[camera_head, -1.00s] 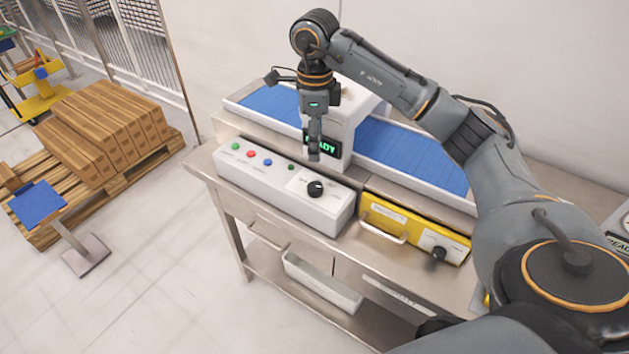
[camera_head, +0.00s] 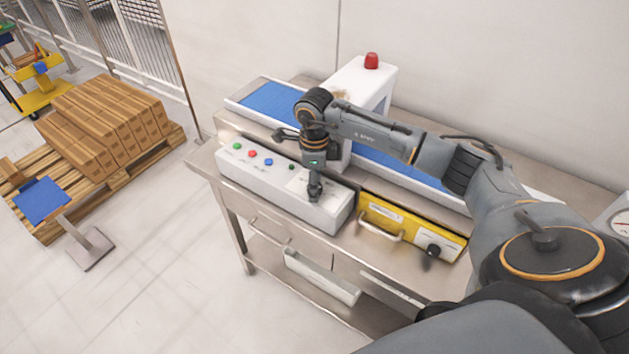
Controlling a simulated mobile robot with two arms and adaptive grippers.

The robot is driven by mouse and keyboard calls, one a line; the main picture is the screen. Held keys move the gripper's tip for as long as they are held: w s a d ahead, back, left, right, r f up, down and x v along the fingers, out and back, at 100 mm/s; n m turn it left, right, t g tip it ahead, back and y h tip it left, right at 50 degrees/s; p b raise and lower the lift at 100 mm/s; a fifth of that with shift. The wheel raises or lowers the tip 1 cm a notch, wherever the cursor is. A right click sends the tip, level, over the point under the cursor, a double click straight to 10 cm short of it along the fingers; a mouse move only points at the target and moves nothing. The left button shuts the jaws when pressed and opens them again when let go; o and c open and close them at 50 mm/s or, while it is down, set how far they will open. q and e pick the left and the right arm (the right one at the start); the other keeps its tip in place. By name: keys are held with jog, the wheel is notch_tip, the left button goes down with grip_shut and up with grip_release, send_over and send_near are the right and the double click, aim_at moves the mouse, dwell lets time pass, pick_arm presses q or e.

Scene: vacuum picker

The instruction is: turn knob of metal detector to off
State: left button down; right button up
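The metal detector (camera_head: 372,90) is a white housing with a red beacon on top, standing over a blue conveyor belt. Its white control box (camera_head: 328,221) lies in front, with coloured buttons and a label plate. My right gripper (camera_head: 315,197) points straight down at the plate, where the box's black knob sits. The fingertips are at the knob and hide it, so the knob's setting does not show. I cannot tell whether the fingers are open or closed around it. My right arm covers the detector's display. My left gripper is not in view.
A yellow box (camera_head: 402,221) with a handle and its own black knob (camera_head: 432,250) sits right of the control box. All stand on a steel table (camera_head: 202,158). Boxes on a pallet (camera_head: 105,120) and a blue-topped stand (camera_head: 41,201) are at the left. The floor between is clear.

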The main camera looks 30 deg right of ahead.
jog(key=shift+c, duration=0.4)
jog(key=c, duration=1.1)
jog(key=shift+o, duration=0.2)
